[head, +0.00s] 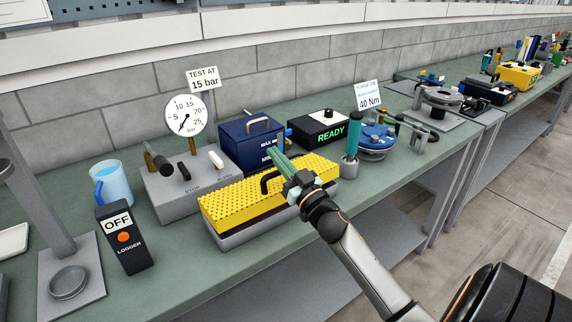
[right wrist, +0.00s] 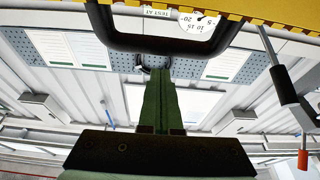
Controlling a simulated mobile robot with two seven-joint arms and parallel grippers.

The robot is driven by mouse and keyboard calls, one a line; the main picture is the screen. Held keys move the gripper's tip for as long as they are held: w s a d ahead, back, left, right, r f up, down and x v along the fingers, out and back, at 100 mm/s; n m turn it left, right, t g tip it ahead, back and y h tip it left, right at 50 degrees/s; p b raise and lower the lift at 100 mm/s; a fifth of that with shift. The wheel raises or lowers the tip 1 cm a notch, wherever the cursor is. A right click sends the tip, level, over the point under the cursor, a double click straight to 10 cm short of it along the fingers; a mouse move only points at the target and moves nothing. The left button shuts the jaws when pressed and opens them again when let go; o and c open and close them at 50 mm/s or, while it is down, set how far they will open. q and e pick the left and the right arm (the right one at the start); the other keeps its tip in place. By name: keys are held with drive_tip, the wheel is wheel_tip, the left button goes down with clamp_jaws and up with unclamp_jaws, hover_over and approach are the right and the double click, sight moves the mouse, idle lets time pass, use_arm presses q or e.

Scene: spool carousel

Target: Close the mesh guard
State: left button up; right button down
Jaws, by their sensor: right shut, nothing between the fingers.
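The mesh guard (head: 250,200) is a yellow perforated cover with a black handle (head: 268,182) on top. It lies over a long grey base (head: 275,222) near the table's front edge. It looks level, but I cannot tell if it is fully seated. My right gripper (head: 275,152) is shut and empty, its green fingers above the guard beside the handle. In the right wrist view, the dark handle (right wrist: 165,44) arches across the top, just beyond the fingertips (right wrist: 157,72), with the guard's yellow edge (right wrist: 270,12) above it. I cannot tell if they touch. My left gripper is out of view.
Behind the guard stand a blue box (head: 248,140), a black READY box (head: 318,130) and a grey block with a gauge (head: 186,115). A teal-handled tool (head: 353,135) stands close to the right. A blue mug (head: 112,183) and a logger (head: 124,240) are at left.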

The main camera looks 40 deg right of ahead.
sight(279, 175)
drive_tip(key=shift+s+f, duration=0.35)
drive_tip(key=shift+f, duration=0.55)
drive_tip(key=shift+s+f, duration=0.35)
drive_tip(key=shift+f, duration=0.5)
drive_tip(key=shift+a, duration=0.1)
drive_tip(key=s+f+t+b, duration=0.1)
drive_tip(key=b, duration=0.3)
drive_tip(key=shift+f, duration=0.35)
drive_tip(key=shift+s+a+f+b, duration=0.1)
drive_tip(key=shift+s+f+b, duration=0.1)
drive_tip(key=shift+b, duration=0.3)
drive_tip(key=shift+s+f, duration=0.2)
drive_tip(key=shift+s, duration=0.2)
